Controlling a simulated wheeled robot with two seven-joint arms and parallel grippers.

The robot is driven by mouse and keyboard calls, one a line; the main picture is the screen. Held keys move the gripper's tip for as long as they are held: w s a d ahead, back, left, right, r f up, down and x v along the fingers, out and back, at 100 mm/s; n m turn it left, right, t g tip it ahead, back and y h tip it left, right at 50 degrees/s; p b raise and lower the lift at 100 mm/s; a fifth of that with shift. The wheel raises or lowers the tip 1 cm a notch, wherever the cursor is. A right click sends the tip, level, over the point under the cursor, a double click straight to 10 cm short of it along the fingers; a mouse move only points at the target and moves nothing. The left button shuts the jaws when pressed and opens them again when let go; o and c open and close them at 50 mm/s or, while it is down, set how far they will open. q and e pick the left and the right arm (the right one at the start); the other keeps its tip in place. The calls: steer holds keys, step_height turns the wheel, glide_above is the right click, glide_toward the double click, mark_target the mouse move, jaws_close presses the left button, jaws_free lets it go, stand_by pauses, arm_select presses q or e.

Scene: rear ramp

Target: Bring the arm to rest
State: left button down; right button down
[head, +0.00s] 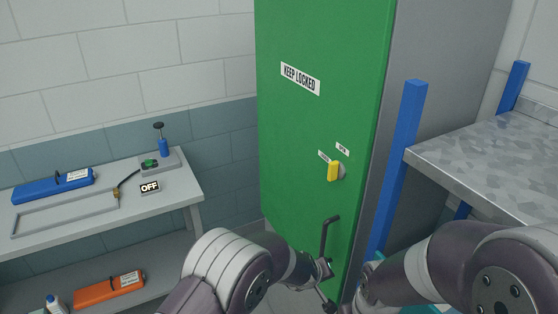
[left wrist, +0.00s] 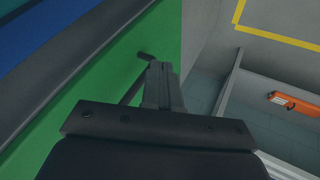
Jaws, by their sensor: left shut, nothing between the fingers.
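My left arm (head: 225,265) comes in at the bottom of the head view and reaches right, in front of the green cabinet door (head: 310,130). In the left wrist view my left gripper (left wrist: 162,72) is shut and empty. Its fingers are close to the dark door handle (left wrist: 146,56); I cannot tell whether they touch it. The handle (head: 329,235) also shows in the head view, just above the end of the left arm. My right arm (head: 470,265) comes in from the lower right; its fingers are not visible.
A yellow knob (head: 333,172) sits on the door under a KEEP LOCKED sign (head: 300,78). A grey bench (head: 185,190) at left holds a blue case (head: 52,186) and an OFF sign (head: 150,187). A metal shelf (head: 480,150) with blue posts (head: 405,140) stands at right.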

arm_select(q)
steer(key=s+a+f+m+g+y, duration=0.1)
steer(key=s+a+f+m+g, duration=0.25)
steer(key=s, duration=0.35)
steer(key=s+a+r+y+b, duration=0.1)
steer(key=s+a+b, duration=0.2)
steer(key=a, duration=0.7)
steer(key=s+a+r+y+b, duration=0.1)
steer(key=s+a+b, duration=0.2)
steer(key=s+a, duration=0.4)
steer(key=s+a+r+n+g+y+b, duration=0.1)
steer(key=s+a+b, duration=0.3)
steer(key=a, duration=0.9)
steer(key=shift+s+r, duration=0.3)
steer(key=shift+s, duration=0.2)
steer(key=shift+d, duration=0.15)
